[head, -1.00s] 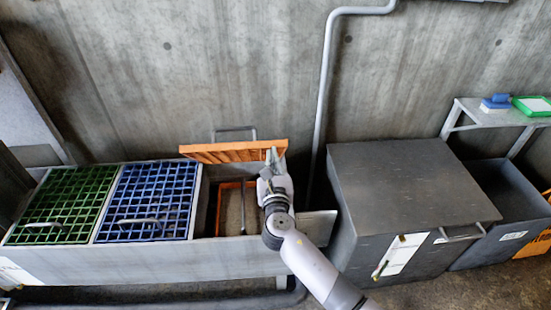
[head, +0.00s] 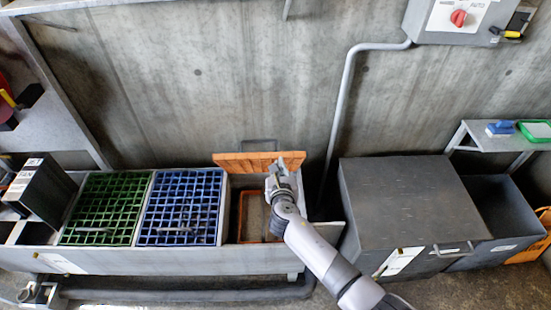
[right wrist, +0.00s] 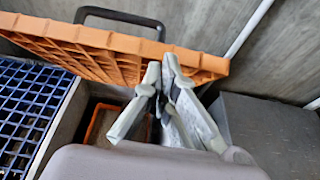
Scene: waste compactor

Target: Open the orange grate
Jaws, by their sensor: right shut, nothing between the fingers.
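The orange grate (head: 245,162) stands raised at the back of its compartment, tilted up near the concrete wall. Its handle (head: 259,145) shows behind its top edge. My right gripper (head: 283,163) is shut and empty, in front of the grate's right part. In the right wrist view the fingertips (right wrist: 162,72) are close to the grate's lattice face (right wrist: 110,58); I cannot tell whether they touch it. The open compartment below holds an orange-rimmed bin (head: 240,216), partly hidden by my arm. My left gripper is not in view.
A blue grate (head: 180,207) and a green grate (head: 106,208) lie flat on the left compartments. A grey box (head: 405,200) with a lid stands right of the trough.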

